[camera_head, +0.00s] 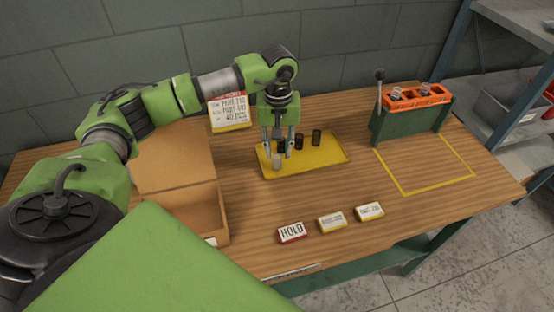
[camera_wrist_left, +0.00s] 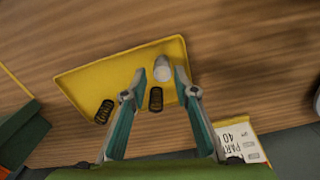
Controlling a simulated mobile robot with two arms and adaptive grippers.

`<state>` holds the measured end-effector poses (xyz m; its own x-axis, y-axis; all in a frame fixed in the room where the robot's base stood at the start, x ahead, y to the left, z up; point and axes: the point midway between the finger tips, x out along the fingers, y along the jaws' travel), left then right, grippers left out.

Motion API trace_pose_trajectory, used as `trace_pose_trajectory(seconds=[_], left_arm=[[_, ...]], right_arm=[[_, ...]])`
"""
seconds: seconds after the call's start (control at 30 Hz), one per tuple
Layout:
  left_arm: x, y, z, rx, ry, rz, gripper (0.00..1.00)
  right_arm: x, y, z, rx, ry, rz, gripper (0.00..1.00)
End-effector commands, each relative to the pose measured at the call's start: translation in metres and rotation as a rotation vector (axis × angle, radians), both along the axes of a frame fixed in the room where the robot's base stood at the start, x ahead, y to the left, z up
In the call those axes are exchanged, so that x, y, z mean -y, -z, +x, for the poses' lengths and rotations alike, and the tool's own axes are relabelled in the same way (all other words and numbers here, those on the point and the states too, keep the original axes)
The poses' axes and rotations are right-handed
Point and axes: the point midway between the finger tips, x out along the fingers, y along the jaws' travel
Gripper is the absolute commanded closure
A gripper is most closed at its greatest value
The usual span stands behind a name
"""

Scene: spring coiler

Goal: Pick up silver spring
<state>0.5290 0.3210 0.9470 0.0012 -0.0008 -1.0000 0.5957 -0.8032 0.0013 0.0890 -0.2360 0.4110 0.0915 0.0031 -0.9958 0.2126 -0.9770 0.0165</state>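The silver spring (camera_head: 277,161) stands near the front left of the yellow tray (camera_head: 331,157). It also shows in the left wrist view (camera_wrist_left: 162,69), between the fingertips in the picture. Dark springs stand behind and right of it, including one (camera_head: 299,143) and another (camera_head: 316,137). My left gripper (camera_head: 278,150) points down over the tray's left part, open and empty. Its fingers (camera_wrist_left: 160,80) are apart on both sides of the silver spring, with no visible contact. A dark spring (camera_wrist_left: 156,99) also shows between them. My right gripper is out of view.
An open cardboard box (camera_head: 177,202) is left of the tray. A HOLD label (camera_head: 291,232) and two other labels lie in front.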

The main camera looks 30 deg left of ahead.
Motion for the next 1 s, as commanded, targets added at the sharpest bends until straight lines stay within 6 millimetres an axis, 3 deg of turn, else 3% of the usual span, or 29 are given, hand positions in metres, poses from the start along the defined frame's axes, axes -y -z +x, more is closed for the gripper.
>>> trace_pose_trajectory(seconds=[0.13, 0.3, 0.57, 0.67, 0.7, 1.0], left_arm=[[-0.003, 0.019, -0.001, -0.006, -0.002, 0.000, 0.73], [-0.004, 0.041, 0.000, -0.003, -0.001, 0.000, 0.73], [-0.004, 0.045, 0.000, -0.001, -0.001, 0.002, 0.73], [-0.004, 0.045, 0.000, -0.001, -0.001, 0.002, 0.96], [-0.004, 0.045, 0.000, -0.001, -0.001, 0.002, 1.00], [-0.004, 0.044, 0.001, -0.001, -0.001, 0.001, 1.00]], right_arm=[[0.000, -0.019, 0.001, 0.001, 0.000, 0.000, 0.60], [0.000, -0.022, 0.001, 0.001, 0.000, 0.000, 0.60], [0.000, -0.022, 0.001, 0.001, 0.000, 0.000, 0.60], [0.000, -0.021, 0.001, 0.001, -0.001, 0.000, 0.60], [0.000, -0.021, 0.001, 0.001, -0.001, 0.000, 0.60], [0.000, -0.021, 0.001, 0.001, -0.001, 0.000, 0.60]])
